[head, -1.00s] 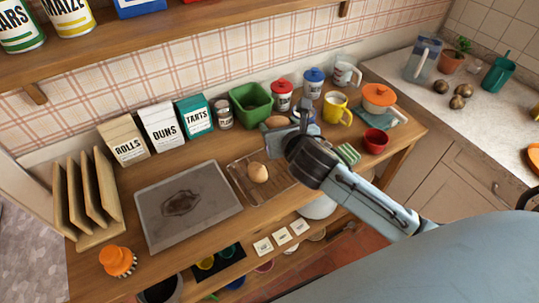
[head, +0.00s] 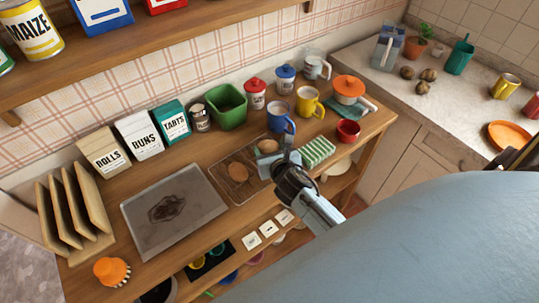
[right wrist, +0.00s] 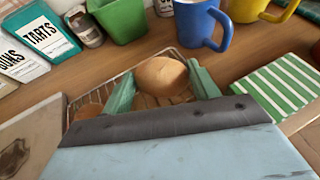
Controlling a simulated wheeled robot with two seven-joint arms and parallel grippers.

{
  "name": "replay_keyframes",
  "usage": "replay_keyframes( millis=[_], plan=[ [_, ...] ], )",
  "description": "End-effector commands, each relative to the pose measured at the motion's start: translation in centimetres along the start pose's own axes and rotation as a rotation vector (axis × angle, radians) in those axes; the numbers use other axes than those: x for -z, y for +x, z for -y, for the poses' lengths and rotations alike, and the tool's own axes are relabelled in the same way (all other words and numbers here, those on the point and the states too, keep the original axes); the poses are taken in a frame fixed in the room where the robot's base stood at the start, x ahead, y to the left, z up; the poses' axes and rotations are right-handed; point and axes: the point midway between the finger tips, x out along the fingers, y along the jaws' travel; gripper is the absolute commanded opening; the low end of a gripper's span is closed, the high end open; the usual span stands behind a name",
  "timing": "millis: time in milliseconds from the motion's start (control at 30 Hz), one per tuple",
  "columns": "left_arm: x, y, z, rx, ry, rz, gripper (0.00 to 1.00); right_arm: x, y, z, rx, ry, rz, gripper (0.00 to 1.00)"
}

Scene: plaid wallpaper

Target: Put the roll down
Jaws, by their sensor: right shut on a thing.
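A round brown roll (head: 267,146) is held between the fingers of my right gripper (head: 284,158). The right wrist view shows this roll (right wrist: 160,75) between the two green fingertips (right wrist: 160,88), over the wire cooling rack. I cannot tell whether it touches the wires. The rack (head: 226,193) lies on the wooden worktop. A second roll (head: 238,173) rests on it, left of the held one, and part of it shows in the right wrist view (right wrist: 88,110). My left gripper is not in view.
A green striped block (head: 318,152) is right of the gripper. A blue mug (head: 280,118), yellow mug (head: 308,103) and green bin (head: 227,107) stand behind. A dark-stained baking tray (head: 190,225) lies left of the rack. Cartons stand along the wall.

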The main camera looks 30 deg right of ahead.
Motion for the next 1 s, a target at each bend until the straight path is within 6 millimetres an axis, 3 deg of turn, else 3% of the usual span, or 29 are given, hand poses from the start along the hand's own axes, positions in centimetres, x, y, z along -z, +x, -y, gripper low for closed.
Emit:
replay_keyframes(
  millis=[100,567,600,733,1000],
  plan=[
    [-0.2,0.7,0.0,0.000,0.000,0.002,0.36,1.5,0.6,0.0,0.001,0.002,-0.001,0.37],
    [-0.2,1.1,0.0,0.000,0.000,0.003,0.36,2.1,0.9,0.0,0.000,-0.001,0.000,0.37],
    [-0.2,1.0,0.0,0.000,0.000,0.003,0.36,2.1,0.9,0.0,0.000,-0.001,0.000,0.62],
    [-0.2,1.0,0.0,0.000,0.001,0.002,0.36,2.0,0.9,0.0,0.000,0.000,0.000,0.79],
    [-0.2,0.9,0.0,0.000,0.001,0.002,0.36,2.0,0.8,0.0,0.000,0.000,0.000,0.82]
  ],
)
